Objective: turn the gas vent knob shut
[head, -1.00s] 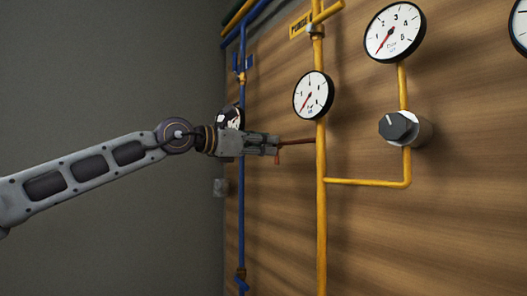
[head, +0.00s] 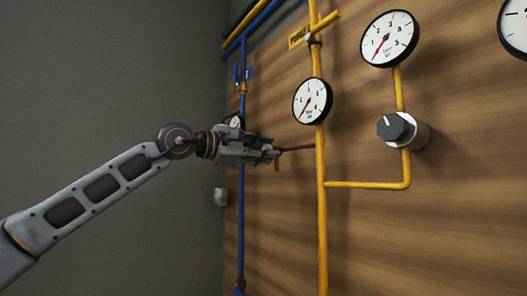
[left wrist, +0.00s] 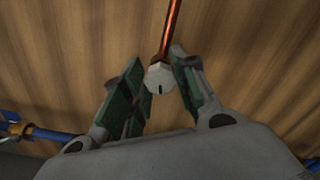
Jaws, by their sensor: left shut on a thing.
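A small pale knob (left wrist: 159,77) with a dark mark sits at the end of a copper pipe (left wrist: 172,27) in the left wrist view. I take it for the gas vent knob. My left gripper (left wrist: 160,80) has its green-padded fingers on either side of it, shut on it. In the head view my left gripper (head: 274,155) is at the left end of the copper pipe (head: 299,148), which runs to the yellow pipe; the knob is hidden there behind the fingers. My right gripper is not in view.
A yellow pipe (head: 321,220) carries a small gauge (head: 312,100). To the right are a larger gauge (head: 389,38) and a dark regulator knob (head: 396,127). A blue pipe (head: 241,225) runs behind my gripper. The wooden panel (head: 460,220) is bare at lower right.

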